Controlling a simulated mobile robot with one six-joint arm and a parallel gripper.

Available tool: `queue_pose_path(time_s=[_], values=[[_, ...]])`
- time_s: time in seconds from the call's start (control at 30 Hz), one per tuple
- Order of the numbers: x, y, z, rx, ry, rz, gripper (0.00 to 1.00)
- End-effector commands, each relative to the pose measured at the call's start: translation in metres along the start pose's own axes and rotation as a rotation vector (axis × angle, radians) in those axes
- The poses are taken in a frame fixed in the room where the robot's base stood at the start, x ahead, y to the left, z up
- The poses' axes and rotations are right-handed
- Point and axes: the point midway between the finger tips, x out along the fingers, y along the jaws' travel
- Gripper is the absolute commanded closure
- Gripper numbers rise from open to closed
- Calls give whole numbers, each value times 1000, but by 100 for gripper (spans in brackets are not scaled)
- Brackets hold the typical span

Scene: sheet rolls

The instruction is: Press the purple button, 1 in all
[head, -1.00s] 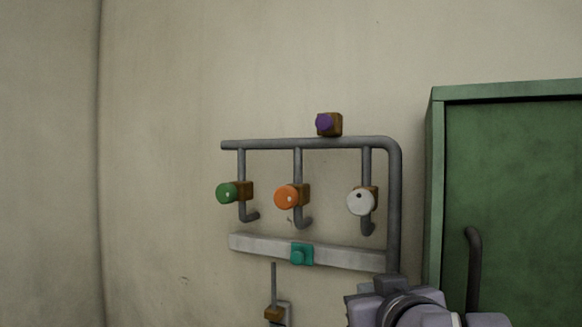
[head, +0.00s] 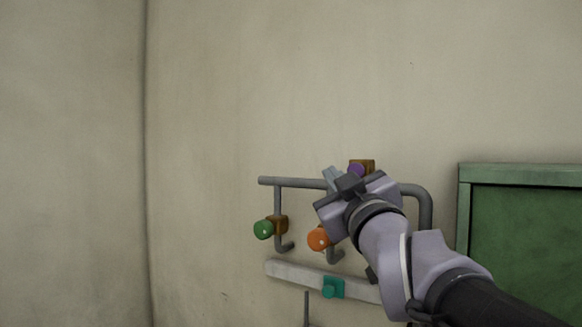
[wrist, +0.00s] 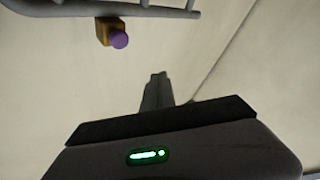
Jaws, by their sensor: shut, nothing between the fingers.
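The purple button (head: 356,170) sits on a brown block (head: 368,165) on top of the grey pipe rack, partly hidden behind my gripper in the head view. In the wrist view the purple button (wrist: 119,40) shows whole, up and left of my fingers, with clear space between them. My gripper (head: 331,178) is shut and empty, in front of the rack's top pipe, just left of the button in the head view. Its fingers also show in the wrist view (wrist: 157,80).
The pipe rack (head: 290,182) carries a green knob (head: 263,229) and an orange knob (head: 319,238). A teal button (head: 332,288) is on the pale bar below. A green cabinet (head: 530,245) stands at right. The wall above and left is bare.

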Motion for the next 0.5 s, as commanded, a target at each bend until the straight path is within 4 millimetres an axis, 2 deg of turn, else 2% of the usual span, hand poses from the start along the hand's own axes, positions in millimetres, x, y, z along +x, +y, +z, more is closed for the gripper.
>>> queue_pose_path(time_s=[0.23,0.5], values=[[4,4,2,0,-2,1,100],[32,24,19,0,-5,2,100]])
